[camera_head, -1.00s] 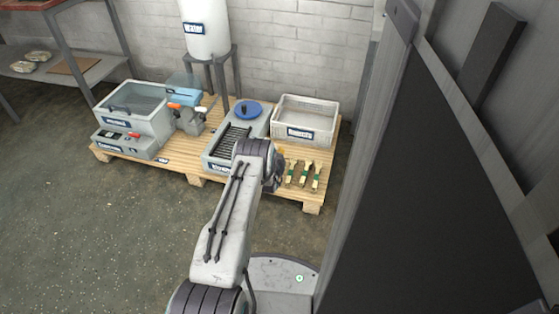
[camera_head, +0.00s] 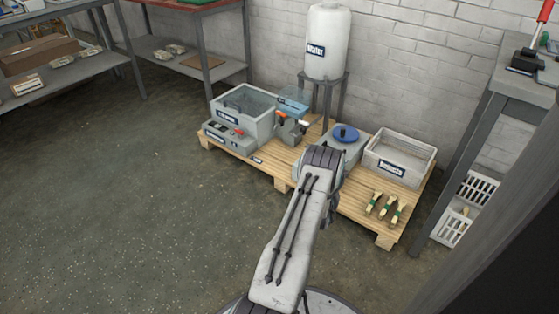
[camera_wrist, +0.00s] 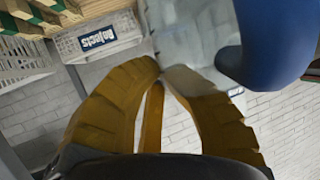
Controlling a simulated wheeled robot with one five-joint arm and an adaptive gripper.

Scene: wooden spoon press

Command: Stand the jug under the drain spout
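I cannot make out the jug for certain. A grey piece with orange handles (camera_head: 292,128) stands on the pallet beside the grey tank (camera_head: 243,116); an orange tap shows at the tank's right side, and the spout's outlet is too small to tell. My gripper shows in the wrist view (camera_wrist: 162,72), with yellow fingers whose tips come together and nothing visible between them. In the head view my arm hides it. It is near the blue-lidded grey unit, whose blue lid (camera_head: 346,133) appears large at right in the wrist view (camera_wrist: 268,45).
The wooden pallet (camera_head: 272,170) also carries the Rejects crate (camera_head: 399,158) and several green-banded brushes (camera_head: 385,207). A white Water tank (camera_head: 328,42) stands behind on a stand. Shelving stands at left (camera_head: 185,65), a grey bench at right (camera_head: 500,90). Open floor (camera_head: 120,200) lies at left.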

